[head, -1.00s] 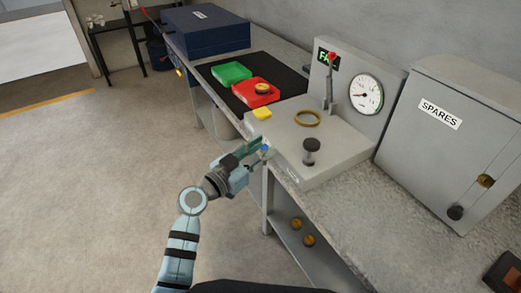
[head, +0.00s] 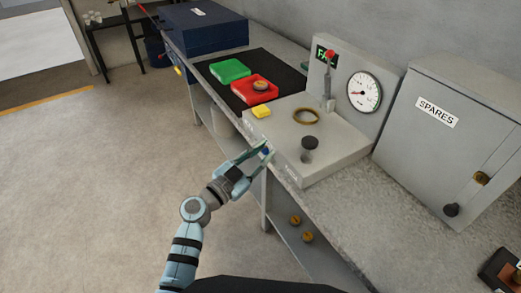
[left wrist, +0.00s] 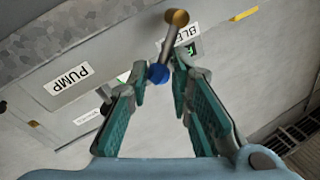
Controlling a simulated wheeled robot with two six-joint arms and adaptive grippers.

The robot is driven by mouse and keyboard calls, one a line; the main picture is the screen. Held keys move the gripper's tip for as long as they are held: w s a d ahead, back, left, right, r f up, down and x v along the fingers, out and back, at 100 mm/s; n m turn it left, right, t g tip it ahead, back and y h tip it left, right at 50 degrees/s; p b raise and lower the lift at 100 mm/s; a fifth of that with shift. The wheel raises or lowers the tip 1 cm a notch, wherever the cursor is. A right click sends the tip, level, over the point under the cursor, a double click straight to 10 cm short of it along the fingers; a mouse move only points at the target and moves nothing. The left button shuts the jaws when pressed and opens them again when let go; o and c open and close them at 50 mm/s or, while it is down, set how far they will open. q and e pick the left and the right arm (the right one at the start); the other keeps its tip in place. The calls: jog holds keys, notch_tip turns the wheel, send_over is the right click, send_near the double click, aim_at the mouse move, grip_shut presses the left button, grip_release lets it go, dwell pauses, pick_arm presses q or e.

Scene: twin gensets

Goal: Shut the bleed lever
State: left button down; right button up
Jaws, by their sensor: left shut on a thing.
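The bleed lever shows in the left wrist view as a metal rod with a blue knob (left wrist: 158,74) and a brass pivot (left wrist: 177,18), by a partly hidden label beginning "BLE". The knob also shows in the head view (head: 266,151), at the front face of the grey pump unit (head: 330,166). My left gripper (head: 263,151) is at that face, shut on the bleed lever near its blue knob. In the left wrist view its green-padded fingers (left wrist: 159,80) stand either side of the knob. My right gripper is not in view.
The unit carries a brass ring (head: 306,116), a dark-capped post (head: 309,148), a red-topped handle (head: 330,75) and a gauge (head: 364,91). Green (head: 230,70) and red (head: 255,88) trays lie behind on a black mat. A spares cabinet (head: 440,130) stands right. The floor left is clear.

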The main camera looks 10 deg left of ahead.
pick_arm(q)
jog(key=shift+s+d+f+m+h+b, duration=0.2)
jog(key=shift+f+m+b, duration=0.25)
jog(key=shift+m, duration=0.3)
jog(key=shift+s+d+f+m+h+b, duration=0.15)
jog(key=shift+f+m+h+b, duration=0.3)
jog(key=shift+m, duration=0.3)
jog(key=shift+a, duration=0.1)
jog(key=c, duration=1.5)
grip_release()
jog(key=shift+o, duration=0.3)
jog(key=shift+a+r, duration=0.1)
jog(key=v, duration=1.2)
jog(key=shift+c, duration=0.2)
